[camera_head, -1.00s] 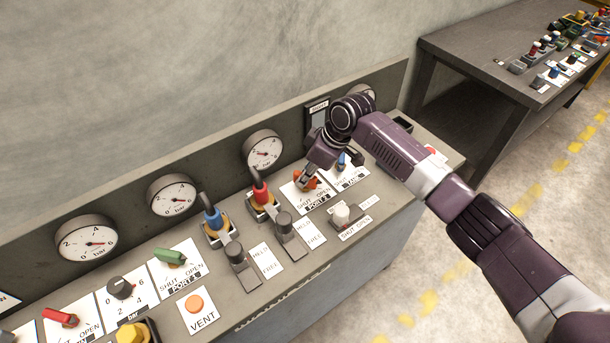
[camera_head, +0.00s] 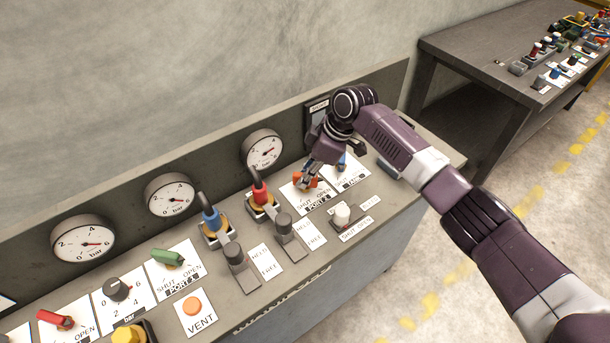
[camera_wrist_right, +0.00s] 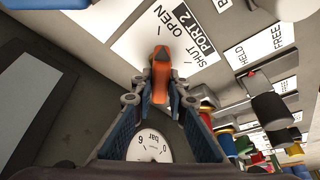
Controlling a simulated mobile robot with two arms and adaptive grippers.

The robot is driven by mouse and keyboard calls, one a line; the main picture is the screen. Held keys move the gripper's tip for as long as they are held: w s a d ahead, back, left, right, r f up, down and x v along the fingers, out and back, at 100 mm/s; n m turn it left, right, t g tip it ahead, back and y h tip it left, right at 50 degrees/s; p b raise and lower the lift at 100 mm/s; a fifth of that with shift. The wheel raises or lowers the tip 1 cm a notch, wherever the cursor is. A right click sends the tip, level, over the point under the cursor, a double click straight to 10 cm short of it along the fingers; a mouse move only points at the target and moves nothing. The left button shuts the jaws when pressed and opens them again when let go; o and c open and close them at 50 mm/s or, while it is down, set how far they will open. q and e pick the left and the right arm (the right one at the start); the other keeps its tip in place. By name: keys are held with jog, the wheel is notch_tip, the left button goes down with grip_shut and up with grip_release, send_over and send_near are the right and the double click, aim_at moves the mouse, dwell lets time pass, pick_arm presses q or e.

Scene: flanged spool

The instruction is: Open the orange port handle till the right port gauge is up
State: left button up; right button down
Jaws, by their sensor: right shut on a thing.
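The orange port handle (camera_head: 312,182) stands on the white PORT 2 plate with SHUT and OPEN marks. My right gripper (camera_head: 304,180) reaches down over it and is shut on it. In the right wrist view the orange handle (camera_wrist_right: 160,75) lies between the two fingertips (camera_wrist_right: 160,90), with OPEN and SHUT printed beyond it. The rightmost clear gauge (camera_head: 262,149) is on the back panel, its needle pointing to the right side of the dial. A gauge (camera_wrist_right: 148,147) also shows partly between the fingers in the wrist view. My left gripper is out of view.
Close left of the handle stand a red-gripped lever (camera_head: 259,191) and a blue-gripped lever (camera_head: 212,219). A white knob (camera_head: 342,214) is in front. A green handle (camera_head: 167,257) and two more gauges (camera_head: 170,194) are farther left.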

jog(key=c, duration=1.9)
grip_release()
jog(key=v, duration=1.2)
